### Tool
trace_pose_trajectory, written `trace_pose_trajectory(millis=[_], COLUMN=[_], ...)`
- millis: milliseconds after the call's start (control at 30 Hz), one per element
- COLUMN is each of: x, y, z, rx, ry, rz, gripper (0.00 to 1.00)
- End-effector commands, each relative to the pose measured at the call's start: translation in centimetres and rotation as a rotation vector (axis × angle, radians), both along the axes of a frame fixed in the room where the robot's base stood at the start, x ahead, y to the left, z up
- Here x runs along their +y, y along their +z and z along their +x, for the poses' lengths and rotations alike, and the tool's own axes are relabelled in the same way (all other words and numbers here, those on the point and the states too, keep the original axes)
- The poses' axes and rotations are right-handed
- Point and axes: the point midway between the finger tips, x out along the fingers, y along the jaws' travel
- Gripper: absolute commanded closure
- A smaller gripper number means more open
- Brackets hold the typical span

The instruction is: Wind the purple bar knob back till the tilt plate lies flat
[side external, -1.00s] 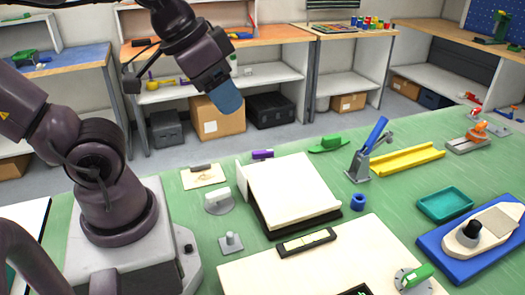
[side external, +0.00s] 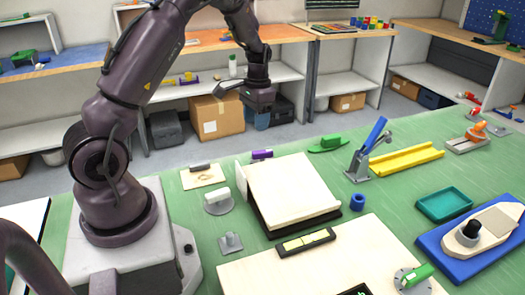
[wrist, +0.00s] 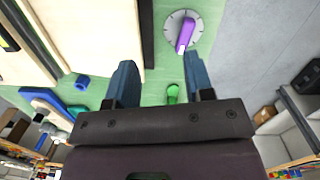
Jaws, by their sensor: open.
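The purple bar knob (side external: 262,154) sits at the far edge of the tilt plate. In the wrist view the purple bar (wrist: 185,33) lies across a pale round dial with tick marks. The tilt plate (side external: 293,188) is a cream board on a dark base. It looks tilted, with a dark gap under its near edge. My gripper (side external: 262,119) is in the air behind the plate, beyond the knob, pointing down. Its blue fingers (wrist: 159,62) are apart with nothing between them, and the knob is ahead of the right finger, not touched.
A grey knob (side external: 218,202) and a small grey lever (side external: 230,243) stand left of the plate. A level-like bar (side external: 306,242) lies in front. A green handle (side external: 330,144), a blue-handled lever (side external: 374,140) and a blue ring (side external: 357,202) are to the right.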

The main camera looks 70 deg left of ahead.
Motion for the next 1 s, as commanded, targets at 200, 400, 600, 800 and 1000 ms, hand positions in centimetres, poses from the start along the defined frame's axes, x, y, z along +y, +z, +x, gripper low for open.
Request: trace_pose_trajectory(millis=[200, 400, 600, 800, 1000], x=[4.1, 3.9, 3.9, 3.9, 3.9], y=[-0.9, -0.8, -3.2, -7.5, -11.2], z=[3.0, 3.4, 3.4, 3.3, 3.3], rx=[-0.058, -0.078, -0.074, -0.074, -0.075], ry=[-0.233, -0.358, -0.367, -0.366, -0.366], rz=[0.044, 0.036, 0.032, 0.033, 0.033], gripper=[0.52, 0.52, 0.52, 0.52, 0.52])
